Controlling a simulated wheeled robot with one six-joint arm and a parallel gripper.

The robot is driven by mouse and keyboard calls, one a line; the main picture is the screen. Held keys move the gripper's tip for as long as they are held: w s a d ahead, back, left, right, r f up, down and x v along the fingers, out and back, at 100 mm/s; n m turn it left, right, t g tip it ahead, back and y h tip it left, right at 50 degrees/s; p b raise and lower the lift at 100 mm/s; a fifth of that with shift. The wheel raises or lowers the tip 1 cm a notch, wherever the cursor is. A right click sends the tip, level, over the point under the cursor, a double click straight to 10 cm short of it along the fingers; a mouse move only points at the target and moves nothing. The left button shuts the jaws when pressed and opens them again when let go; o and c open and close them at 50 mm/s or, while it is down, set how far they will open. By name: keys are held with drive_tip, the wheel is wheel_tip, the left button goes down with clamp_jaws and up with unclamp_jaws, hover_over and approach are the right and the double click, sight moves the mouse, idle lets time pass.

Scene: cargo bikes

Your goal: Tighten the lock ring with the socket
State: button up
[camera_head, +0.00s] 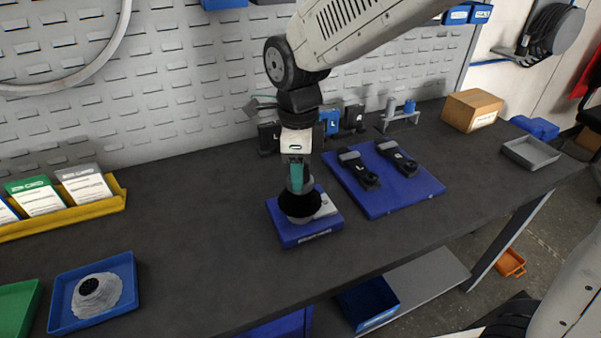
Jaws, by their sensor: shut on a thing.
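My gripper (296,178) points down over the front middle of the bench, shut on a grey, roughly cylindrical piece (307,185) that looks like the socket. Teal shows at the gripper's end. Directly below is a black, round, cone-shaped stack (300,207) on a blue fixture block (305,236). The socket's lower end meets or hovers just over the top of the stack; I cannot tell which. The lock ring cannot be made out; the socket and gripper cover the top of the stack.
A blue mat (400,202) with two black tools lies right of the fixture. Behind stand several black and blue holders (333,121). A blue tray (122,272) with a grey round part is at left, beside a yellow card rack (112,203). Bench between is clear.

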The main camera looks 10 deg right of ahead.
drive_tip(key=shift+f, duration=0.15)
idle(0.5)
drive_tip(key=shift+r, duration=1.05)
drive_tip(key=n, duration=0.3)
drive_tip(key=shift+n, duration=0.3)
drive_tip(key=n, duration=0.4)
drive_tip(key=shift+s, duration=0.1)
drive_tip(key=shift+f, duration=0.9)
idle(0.6)
